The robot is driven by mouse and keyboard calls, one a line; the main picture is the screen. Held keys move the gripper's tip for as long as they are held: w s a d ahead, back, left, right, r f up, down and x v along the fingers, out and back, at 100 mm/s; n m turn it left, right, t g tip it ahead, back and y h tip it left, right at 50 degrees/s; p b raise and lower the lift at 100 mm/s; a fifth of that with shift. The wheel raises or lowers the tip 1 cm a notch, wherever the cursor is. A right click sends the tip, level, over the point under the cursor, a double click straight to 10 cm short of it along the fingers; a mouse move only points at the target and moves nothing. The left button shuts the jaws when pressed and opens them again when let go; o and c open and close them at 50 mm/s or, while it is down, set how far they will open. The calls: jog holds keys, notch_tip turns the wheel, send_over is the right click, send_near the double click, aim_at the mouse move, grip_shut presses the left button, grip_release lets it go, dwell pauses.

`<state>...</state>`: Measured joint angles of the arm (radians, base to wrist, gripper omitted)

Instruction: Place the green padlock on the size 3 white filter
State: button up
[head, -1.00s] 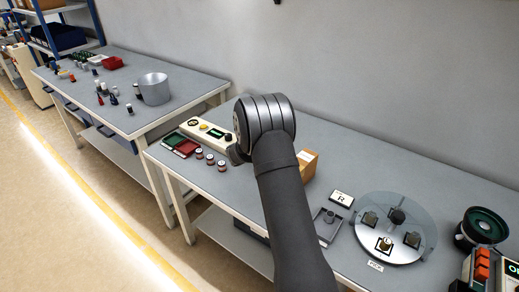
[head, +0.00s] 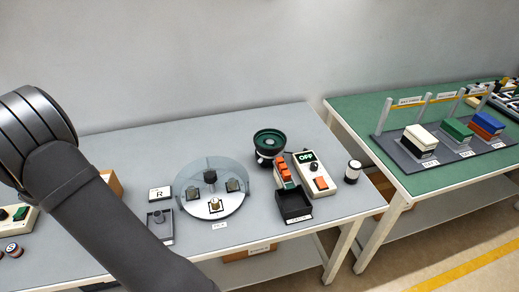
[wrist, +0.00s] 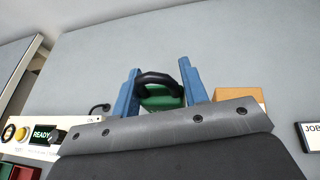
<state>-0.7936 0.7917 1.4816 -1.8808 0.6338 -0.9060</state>
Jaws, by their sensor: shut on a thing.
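My gripper (wrist: 158,92) shows in the wrist view with its two blue fingers on either side of the green padlock (wrist: 162,102). It is shut on the padlock, whose black shackle arches at the top. The padlock is clear of any surface I can make out. In the head view my arm covers the left side, and gripper and padlock are not visible. A white-topped block (head: 420,137) stands on a dark grey base on the green bench at the right; it may be the white filter. Its labels are too small to read.
Beside it stand a green block (head: 457,130) and a blue block (head: 487,124), behind them a post-and-rail frame (head: 428,101). The grey bench holds a round glass plate (head: 225,206), a green-topped bowl feeder (head: 270,143), a black tray (head: 293,205) and an OFF control box (head: 316,172). A gap separates the benches.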

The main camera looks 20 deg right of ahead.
notch_tip(320, 180, up, 11)
jog(key=w+d+m+h, duration=0.25)
jog(key=w+d, duration=0.25)
jog(key=d, duration=0.9)
jog(key=w+d+m+h, duration=0.25)
jog(key=w+d, duration=0.25)
jog(key=d, duration=0.9)
jog(key=s+d+m+g+h, duration=0.1)
jog(key=d+m+g+h, duration=0.2)
jog(key=d, duration=2.4)
jog(key=s+d+m+g+h, duration=0.25)
jog(key=s+d, duration=0.45)
jog(key=d, duration=0.7)
jog(key=s+d+m+g+h, duration=0.1)
jog(key=s+d+m+h, duration=0.2)
jog(key=s+d, duration=0.7)
jog(key=s+d+m+g+h, duration=0.2)
jog(key=s+d+m+g, duration=0.2)
jog(key=s+d, duration=1.55)
send_over(358, 163)
notch_tip(358, 163, down, 12)
jog(key=shift+s+d+r, duration=0.1)
jog(key=shift+f, duration=2.15)
